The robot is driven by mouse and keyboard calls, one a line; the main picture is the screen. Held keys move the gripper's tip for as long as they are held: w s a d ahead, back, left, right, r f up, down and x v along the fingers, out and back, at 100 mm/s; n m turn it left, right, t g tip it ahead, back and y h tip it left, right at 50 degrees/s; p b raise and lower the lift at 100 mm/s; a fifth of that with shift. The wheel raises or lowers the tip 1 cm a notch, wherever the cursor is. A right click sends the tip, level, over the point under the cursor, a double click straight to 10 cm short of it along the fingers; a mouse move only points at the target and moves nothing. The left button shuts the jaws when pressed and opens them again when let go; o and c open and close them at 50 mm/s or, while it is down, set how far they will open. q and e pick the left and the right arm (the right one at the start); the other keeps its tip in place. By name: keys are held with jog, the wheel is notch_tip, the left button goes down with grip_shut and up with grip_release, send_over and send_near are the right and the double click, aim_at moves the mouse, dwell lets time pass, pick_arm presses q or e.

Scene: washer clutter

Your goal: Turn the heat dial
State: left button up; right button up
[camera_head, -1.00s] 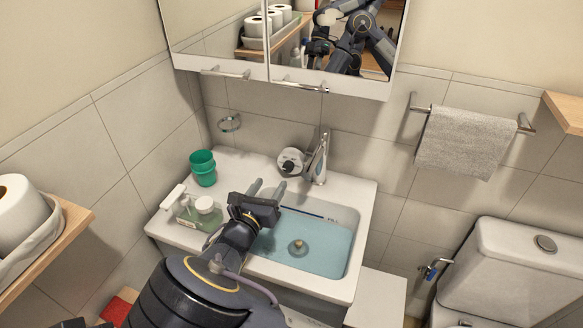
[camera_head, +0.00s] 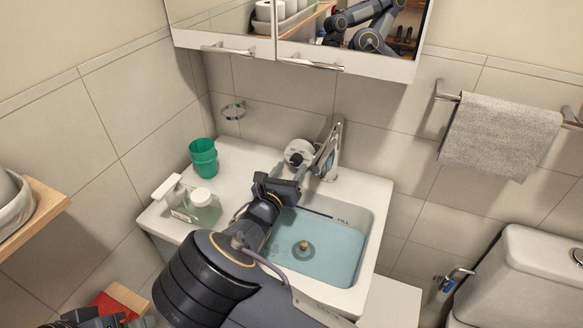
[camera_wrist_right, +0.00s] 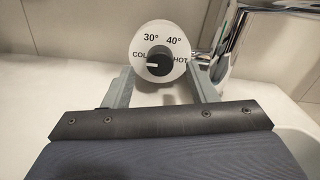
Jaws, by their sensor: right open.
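The knob's white mark points left, toward COLD. My right gripper (camera_head: 305,164) is open in front of the dial. In its wrist view the fingers (camera_wrist_right: 163,86) stand apart, one low on each side of the knob, with no clear contact. A dark part of mine shows at the head view's lower left; my left gripper's jaws cannot be made out.
The chrome tap (camera_head: 331,150) stands close to the dial's right. The basin (camera_head: 320,245) holds bluish water. A green cup (camera_head: 203,158) and a soap bottle (camera_head: 202,202) stand on the left counter. A mirror cabinet (camera_head: 345,66) hangs above.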

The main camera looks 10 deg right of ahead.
jog(key=shift+w+d, duration=0.4)
jog(key=shift+w, duration=0.2)
jog(key=c, duration=1)
